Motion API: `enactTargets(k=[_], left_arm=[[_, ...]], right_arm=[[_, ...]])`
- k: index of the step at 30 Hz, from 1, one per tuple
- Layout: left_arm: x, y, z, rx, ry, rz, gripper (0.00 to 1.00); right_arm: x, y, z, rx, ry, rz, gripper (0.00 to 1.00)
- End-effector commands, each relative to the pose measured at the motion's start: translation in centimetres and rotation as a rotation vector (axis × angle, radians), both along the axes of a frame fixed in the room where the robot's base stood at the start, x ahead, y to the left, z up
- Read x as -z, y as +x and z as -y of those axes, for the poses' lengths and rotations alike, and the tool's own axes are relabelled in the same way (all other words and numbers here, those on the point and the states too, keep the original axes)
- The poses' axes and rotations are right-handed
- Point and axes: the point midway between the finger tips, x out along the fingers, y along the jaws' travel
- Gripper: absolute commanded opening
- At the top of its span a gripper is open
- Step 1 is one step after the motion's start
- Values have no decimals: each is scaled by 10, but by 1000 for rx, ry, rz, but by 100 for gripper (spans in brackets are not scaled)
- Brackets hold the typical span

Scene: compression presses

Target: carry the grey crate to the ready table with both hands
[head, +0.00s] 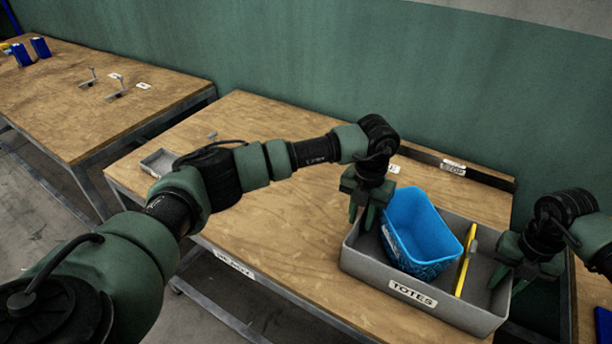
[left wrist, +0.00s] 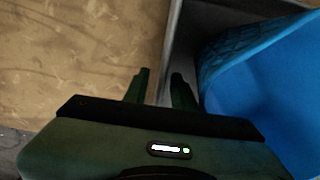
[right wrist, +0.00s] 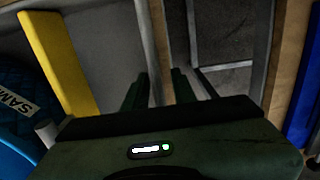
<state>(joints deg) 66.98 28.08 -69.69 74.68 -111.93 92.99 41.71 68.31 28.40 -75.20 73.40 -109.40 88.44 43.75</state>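The grey crate (head: 358,258), labelled TOTES, rests at the right end of the middle wooden table (head: 285,215). It holds a blue basket (head: 440,240) and a yellow bar-like item (head: 466,262). My left gripper (head: 362,215) is at the crate's left wall; in the left wrist view its open fingers (left wrist: 160,85) stand either side of the rim. My right gripper (head: 510,278) is at the right wall; in the right wrist view its open fingers (right wrist: 158,88) straddle that rim. Which table is the ready table cannot be told; its label is not readable.
Another wooden table (head: 100,100) stands at the left with small metal fixtures and blue items (head: 40,47). A small grey tray (head: 160,162) lies on the middle table's left end. Its middle is clear. A further wooden surface (head: 590,300) is at the right edge, beyond a gap.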

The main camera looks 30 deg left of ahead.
Motion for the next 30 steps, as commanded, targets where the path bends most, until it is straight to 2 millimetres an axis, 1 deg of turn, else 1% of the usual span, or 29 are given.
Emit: enactTargets(k=[5,8,11,21,25,30], left_arm=[[-1,0,1,1,-1,1,26],[-6,0,1,2,-2,2,26],[-19,1,1,2,-2,3,26],[-90,1,1,0,-1,4,26],[-108,1,1,0,-1,3,26],[-120,0,1,1,-1,1,26]], right_arm=[[0,0,-1,-1,1,0,26],[0,0,-1,-2,1,0,26],[0,0,-1,-2,2,0,26],[0,0,-1,-2,2,0,26],[0,0,-1,-2,2,0,26],[-3,0,-1,-2,2,1,26]])
